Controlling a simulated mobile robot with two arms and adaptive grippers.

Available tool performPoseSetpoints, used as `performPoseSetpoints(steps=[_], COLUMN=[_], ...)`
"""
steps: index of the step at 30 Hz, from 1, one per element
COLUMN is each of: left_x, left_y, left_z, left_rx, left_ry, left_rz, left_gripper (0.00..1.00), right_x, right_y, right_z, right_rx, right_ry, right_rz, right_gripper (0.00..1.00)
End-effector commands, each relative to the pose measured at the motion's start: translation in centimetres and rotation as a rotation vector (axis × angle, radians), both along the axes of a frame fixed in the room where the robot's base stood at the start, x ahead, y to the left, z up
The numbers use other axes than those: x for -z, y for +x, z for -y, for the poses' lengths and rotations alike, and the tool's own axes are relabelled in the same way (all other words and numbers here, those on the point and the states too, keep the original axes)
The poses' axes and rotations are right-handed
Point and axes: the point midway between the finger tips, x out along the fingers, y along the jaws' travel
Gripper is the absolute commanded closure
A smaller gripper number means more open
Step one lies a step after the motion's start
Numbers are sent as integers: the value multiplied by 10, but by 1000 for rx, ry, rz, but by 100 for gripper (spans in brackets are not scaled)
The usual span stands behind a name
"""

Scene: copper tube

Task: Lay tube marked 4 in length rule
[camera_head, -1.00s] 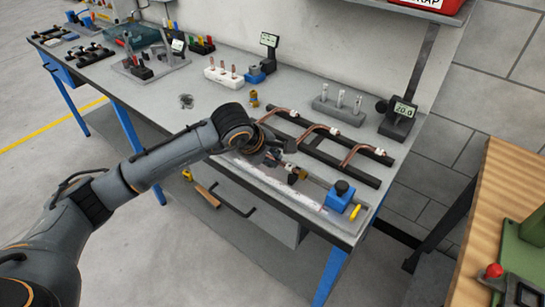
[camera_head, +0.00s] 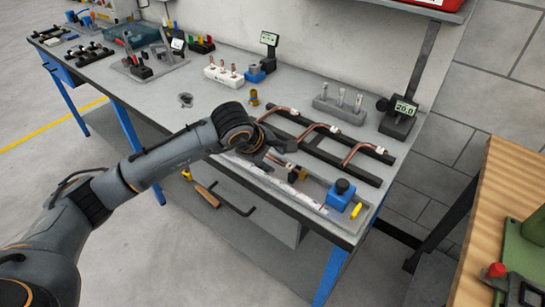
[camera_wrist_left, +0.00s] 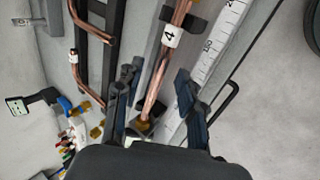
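The copper tube marked 4 (camera_wrist_left: 168,58) lies lengthwise in the length rule in the left wrist view. The rule's white scale (camera_wrist_left: 212,50) runs beside it, and a dark clip sits at the tube near the label. The tube's near end is by a brass piece (camera_wrist_left: 143,125). My left gripper (camera_wrist_left: 155,92) is open, with a finger on each side of the tube and gaps visible. In the head view the left gripper (camera_head: 284,155) is over the length rule (camera_head: 290,195) at the bench's front, and its arm hides part of the tube. My right gripper is not in view.
A black rack (camera_head: 345,165) with bent copper tubes lies just behind the rule. A blue block with a black knob (camera_head: 341,194) is at the rule's right end. A grey holder (camera_head: 339,110) and a display gauge (camera_head: 399,118) stand farther back. Clear bench lies left of the rack.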

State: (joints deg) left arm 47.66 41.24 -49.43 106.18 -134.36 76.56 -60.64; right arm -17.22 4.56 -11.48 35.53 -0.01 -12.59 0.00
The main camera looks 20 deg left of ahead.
Motion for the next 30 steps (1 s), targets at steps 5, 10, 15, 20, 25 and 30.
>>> performPoseSetpoints(steps=[5, 10, 15, 20, 25, 30], left_x=[0, -11, -40, -68, -90, -99], left_y=[0, -6, -23, -42, -56, -62], left_z=[0, -3, -9, -16, -20, -23], left_rx=[0, 1, 1, 1, 0, 0], left_ry=[0, 0, 1, 1, 0, 1], left_rz=[-1, 3, 5, 5, 3, 1], left_gripper=[61, 61, 61, 61, 61, 61], right_x=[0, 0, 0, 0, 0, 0], right_y=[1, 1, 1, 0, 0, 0], right_z=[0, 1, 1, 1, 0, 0], right_rx=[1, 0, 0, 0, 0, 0], right_ry=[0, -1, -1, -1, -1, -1], right_rz=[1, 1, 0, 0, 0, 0], right_gripper=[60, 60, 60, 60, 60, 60])
